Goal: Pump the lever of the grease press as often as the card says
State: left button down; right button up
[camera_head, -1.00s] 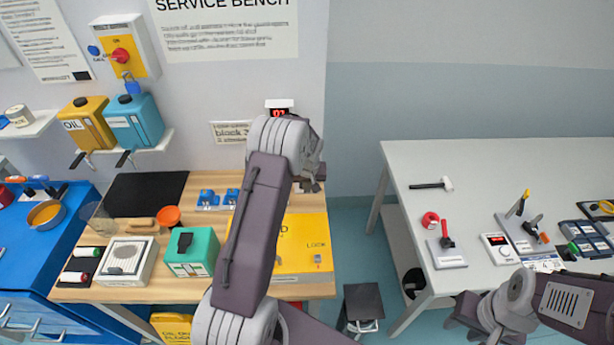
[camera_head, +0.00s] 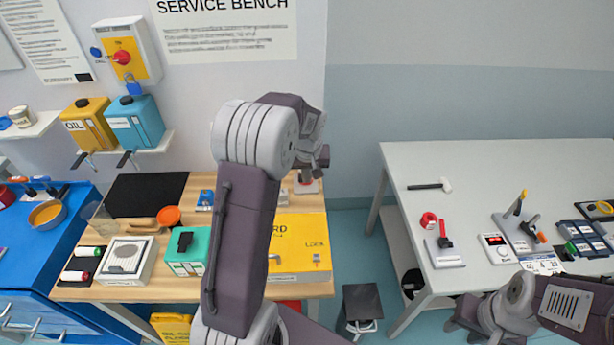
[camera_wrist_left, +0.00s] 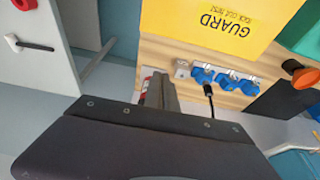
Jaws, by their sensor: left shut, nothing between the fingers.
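My left arm reaches over the back right of the wooden bench (camera_head: 140,280). My left gripper (camera_head: 308,172) is at its back right corner and is shut and empty; its narrow fingers (camera_wrist_left: 160,90) show in the left wrist view. Beside them is a small red and white patch (camera_wrist_left: 145,88), mostly covered. A small grey base with a bit of red (camera_head: 306,186) sits just below the gripper; I cannot tell if it is the grease press. A thin black rod (camera_wrist_left: 209,98) stands near the blue fittings (camera_wrist_left: 225,80). The card and the wall display are hidden behind my arm.
A yellow guard box (camera_head: 300,240) stands in front of the gripper, right of a green box (camera_head: 186,250). A blue fitting (camera_head: 205,199) is left of my arm. My right gripper (camera_head: 468,312) is low before the grey table (camera_head: 450,165); its fingers are unclear.

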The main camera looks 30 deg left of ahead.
pick_arm(q)
jog(key=shift+w+a+f, duration=0.1)
jog(key=shift+w, duration=0.05)
jog(key=w+a+r+p, duration=0.2)
jog(key=w+r+p, duration=0.1)
jog(key=r+p, duration=0.3)
jog(key=shift+w+r, duration=0.35)
jog(key=shift+w, duration=0.05)
jog(key=s+p+x, duration=0.1)
jog(key=p+x, duration=0.4)
jog(key=x, duration=0.9)
jog(key=shift+d+f, duration=0.15)
jog(key=shift+d, duration=0.2)
